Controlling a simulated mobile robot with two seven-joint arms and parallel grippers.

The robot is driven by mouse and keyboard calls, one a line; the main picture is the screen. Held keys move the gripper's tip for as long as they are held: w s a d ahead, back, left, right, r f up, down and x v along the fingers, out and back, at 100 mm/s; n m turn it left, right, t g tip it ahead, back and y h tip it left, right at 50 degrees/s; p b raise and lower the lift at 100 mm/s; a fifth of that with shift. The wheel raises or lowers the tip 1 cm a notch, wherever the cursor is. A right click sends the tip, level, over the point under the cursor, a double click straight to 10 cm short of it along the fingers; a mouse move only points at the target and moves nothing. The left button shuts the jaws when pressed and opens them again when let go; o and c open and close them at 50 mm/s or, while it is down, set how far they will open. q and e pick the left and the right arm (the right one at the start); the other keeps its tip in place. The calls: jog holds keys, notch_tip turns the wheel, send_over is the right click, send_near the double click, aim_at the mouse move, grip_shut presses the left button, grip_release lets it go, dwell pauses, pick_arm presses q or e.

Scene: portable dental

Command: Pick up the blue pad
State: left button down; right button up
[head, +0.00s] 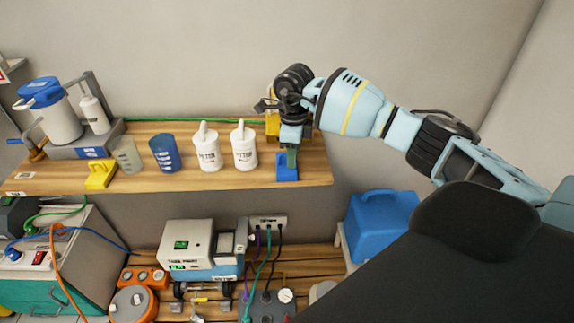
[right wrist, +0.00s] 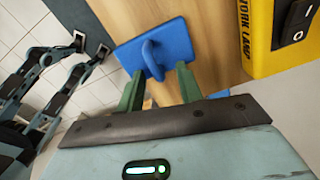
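The blue pad (head: 286,173) lies on the wooden shelf near its right end. In the right wrist view the blue pad (right wrist: 172,42) is a flat square plate with a raised loop handle. My right gripper (head: 291,152) reaches down over the pad from the right. In the right wrist view its two green fingers (right wrist: 160,82) are apart, with the handle just beyond and between their tips. Nothing is seen held, and I cannot tell whether a finger touches the handle. My left gripper does not show in the head view.
A yellow work lamp (right wrist: 283,38) stands close beside the pad. Two white bottles (head: 207,150) (head: 244,148), a blue cup (head: 164,154), a grey cup (head: 127,155) and a yellow handled block (head: 100,174) stand to the left on the shelf (head: 215,182). A blue case (head: 380,225) sits lower right.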

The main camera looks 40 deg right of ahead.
grip_shut()
jog(key=shift+r, duration=0.15)
dwell(0.4)
